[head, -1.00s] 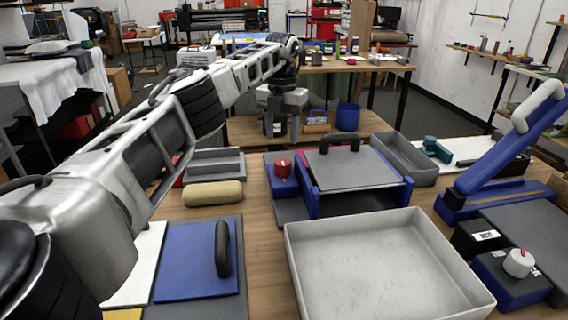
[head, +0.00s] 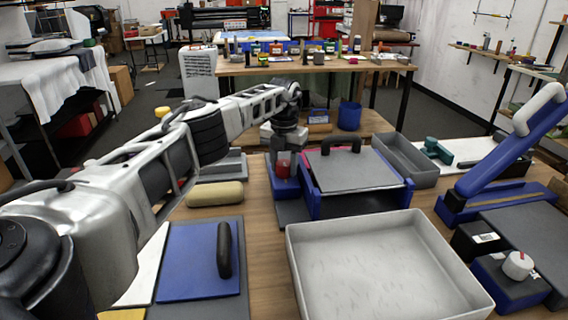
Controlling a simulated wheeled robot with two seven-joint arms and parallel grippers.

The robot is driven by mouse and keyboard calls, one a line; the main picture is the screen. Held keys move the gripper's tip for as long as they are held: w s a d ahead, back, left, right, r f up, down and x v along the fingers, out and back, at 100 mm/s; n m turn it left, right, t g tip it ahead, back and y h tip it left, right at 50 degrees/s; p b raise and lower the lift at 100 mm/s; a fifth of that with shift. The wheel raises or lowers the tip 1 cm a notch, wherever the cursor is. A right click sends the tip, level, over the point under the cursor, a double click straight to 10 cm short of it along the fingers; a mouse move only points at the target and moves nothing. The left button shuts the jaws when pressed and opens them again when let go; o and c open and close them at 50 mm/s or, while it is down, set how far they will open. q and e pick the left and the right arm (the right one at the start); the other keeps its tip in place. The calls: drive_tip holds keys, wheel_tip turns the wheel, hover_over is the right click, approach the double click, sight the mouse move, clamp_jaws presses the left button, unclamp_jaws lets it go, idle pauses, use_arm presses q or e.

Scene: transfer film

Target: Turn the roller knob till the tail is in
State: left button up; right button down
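The red roller knob (head: 283,170) sits on a blue block at the left side of a blue machine (head: 362,203) with a grey top plate (head: 350,170) and a black handle. My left gripper (head: 285,163) points down from above, with its fingers at the knob. The fingers cover much of the knob, and I cannot tell whether they are closed on it. A thin red-pink strip (head: 309,161) shows at the plate's left edge. I cannot make out the tail. My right gripper is not in view.
A pale open tray (head: 458,270) stands in front of the machine. A grey bin (head: 426,172) is behind right, and a blue lever press (head: 497,196) stands at right. A tan roll (head: 214,193) and a blue pad with a black handle (head: 190,268) lie at left.

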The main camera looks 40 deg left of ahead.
use_arm(q)
drive_tip(key=shift+m, duration=0.4)
drive_tip(key=shift+m, duration=0.9)
drive_tip(key=m, duration=0.2)
drive_tip(key=shift+m, duration=0.4)
drive_tip(key=m, duration=0.3)
drive_tip(key=shift+m+b, duration=0.3)
drive_tip(key=shift+b, duration=0.05)
drive_tip(key=m, duration=0.3)
drive_tip(key=shift+m, duration=0.3)
drive_tip(key=m, duration=0.5)
drive_tip(key=shift+b, duration=0.3)
drive_tip(key=m, duration=0.6)
drive_tip(key=shift+r, duration=0.1)
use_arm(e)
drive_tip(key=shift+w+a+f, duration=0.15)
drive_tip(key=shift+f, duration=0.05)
use_arm(q)
drive_tip(key=shift+m, duration=0.3)
